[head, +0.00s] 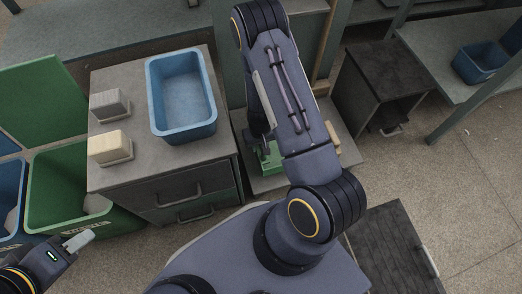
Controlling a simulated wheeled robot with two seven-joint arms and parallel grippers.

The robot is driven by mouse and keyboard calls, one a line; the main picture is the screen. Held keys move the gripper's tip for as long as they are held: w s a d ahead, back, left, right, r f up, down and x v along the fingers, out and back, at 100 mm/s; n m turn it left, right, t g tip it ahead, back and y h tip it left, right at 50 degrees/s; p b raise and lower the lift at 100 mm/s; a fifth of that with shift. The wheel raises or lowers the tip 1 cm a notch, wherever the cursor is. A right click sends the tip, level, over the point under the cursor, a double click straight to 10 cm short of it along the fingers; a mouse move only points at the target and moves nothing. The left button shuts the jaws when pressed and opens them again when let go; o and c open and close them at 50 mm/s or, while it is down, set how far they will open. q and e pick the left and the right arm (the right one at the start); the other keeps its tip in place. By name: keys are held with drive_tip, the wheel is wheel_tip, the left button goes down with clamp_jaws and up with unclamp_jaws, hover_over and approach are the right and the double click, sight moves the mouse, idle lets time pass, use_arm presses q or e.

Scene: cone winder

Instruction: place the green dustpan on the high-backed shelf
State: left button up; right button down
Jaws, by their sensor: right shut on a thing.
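The green dustpan (271,157) shows only in part, beside my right arm. My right gripper (265,141) is mostly hidden behind my own arm and is shut on the dustpan. The dustpan is over a low grey shelf (262,184) with a tall grey-green back panel (232,70), which looks like the high-backed shelf. I cannot tell whether the dustpan touches the surface. My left gripper (79,242) is at the lower left, away from the dustpan, in front of the green bin; its finger gap is not clear.
A grey cabinet (215,150) left of the shelf bears a blue tub (183,95) and two small blocks on bases. Green (70,190) and blue bins stand at the far left. A dark cabinet (385,75) and a table with a blue bin (480,62) are at right.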

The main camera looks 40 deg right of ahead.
drive_tip(key=shift+f+b, duration=0.65)
drive_tip(key=shift+f, duration=1.05)
drive_tip(key=shift+f, duration=0.2)
drive_tip(key=c, duration=1)
unclamp_jaws()
drive_tip(key=shift+c, duration=0.2)
drive_tip(key=shift+r, duration=0.1)
